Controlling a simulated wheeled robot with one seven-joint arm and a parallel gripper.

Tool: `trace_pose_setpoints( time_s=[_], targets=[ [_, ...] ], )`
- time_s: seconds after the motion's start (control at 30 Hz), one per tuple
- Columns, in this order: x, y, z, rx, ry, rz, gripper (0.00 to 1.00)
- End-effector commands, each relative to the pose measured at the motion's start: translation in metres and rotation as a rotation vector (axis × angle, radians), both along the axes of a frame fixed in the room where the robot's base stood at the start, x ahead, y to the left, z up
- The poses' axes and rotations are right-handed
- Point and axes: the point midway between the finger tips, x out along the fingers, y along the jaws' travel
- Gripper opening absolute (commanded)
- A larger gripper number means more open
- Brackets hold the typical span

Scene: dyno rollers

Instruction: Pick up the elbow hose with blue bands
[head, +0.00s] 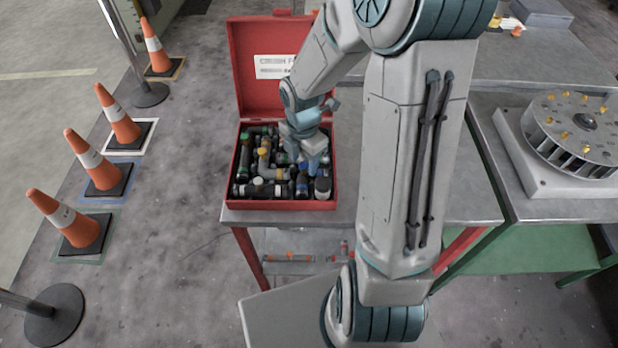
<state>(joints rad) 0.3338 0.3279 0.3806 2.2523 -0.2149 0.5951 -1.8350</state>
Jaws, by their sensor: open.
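An open red case (284,205) stands on the grey table, full of dark and grey hoses and fittings packed close together. Small blue marks show on a dark piece (302,184) near the case's front right, just below my gripper; I cannot tell whether it is the elbow hose with blue bands. My gripper (311,166) points down into the right half of the case, over the parts. It is open, and I see nothing held. The gripper and wrist hide the parts behind them, and the fingertips are too small to tell whether they touch anything.
The case's raised lid (263,98) stands behind its contents, close to my arm. A grey elbow with a yellow end (264,165) lies left of my gripper. A round metal fixture (575,130) stands at the right. Several orange cones (90,160) stand on the floor at left.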

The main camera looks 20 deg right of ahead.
Motion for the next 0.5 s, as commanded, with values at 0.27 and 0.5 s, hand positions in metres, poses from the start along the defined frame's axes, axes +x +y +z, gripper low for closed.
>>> trace_pose_setpoints(
  time_s=[0.27,0.5],
  targets=[
    [0.0,0.0,-0.025,0.0,-0.001,0.001,0.48],
    [0.0,0.0,-0.025,0.0,-0.001,0.0,0.34]
  ],
)
